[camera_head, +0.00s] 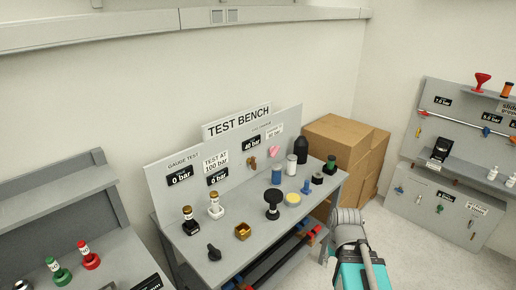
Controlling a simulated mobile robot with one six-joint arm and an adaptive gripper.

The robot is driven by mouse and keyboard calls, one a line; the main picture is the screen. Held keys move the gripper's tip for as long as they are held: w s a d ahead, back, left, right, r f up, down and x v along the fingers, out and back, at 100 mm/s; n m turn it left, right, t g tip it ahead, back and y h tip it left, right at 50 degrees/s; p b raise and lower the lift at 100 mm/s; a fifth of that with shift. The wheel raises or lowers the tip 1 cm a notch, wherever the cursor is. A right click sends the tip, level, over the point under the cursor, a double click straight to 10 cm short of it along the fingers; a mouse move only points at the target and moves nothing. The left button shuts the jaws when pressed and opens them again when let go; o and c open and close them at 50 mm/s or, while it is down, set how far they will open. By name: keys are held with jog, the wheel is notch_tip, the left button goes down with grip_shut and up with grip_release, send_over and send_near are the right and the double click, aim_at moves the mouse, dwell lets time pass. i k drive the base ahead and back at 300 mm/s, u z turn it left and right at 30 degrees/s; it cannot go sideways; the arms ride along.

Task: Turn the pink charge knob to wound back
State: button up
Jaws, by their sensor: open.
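The pink charge knob (274,149) is on the upright back panel of the test bench (237,123), right of centre. It is small in this view, and its exact turn position cannot be read. A brown knob or valve (252,163) is just left of it on the panel. A "40 bar" display (252,142) is above them. Part of my arm, grey and teal, shows at the lower right, in front of the bench and well away from the knob. My gripper's fingers cannot be made out.
Several fittings stand on the bench top, including a black knobbed part (272,204), a yellow disc (293,199) and a blue cylinder (277,175). A black bottle (301,150) stands right of the pink knob. Cardboard boxes (345,143) are stacked right of the bench. Open floor lies right of my arm.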

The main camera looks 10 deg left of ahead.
aim_at(273, 150)
jog(key=u, duration=0.05)
jog(key=i, duration=1.65)
jog(key=z, duration=0.55)
jog(key=k, duration=0.9)
jog(key=z, duration=0.1)
jog(key=i, duration=0.55)
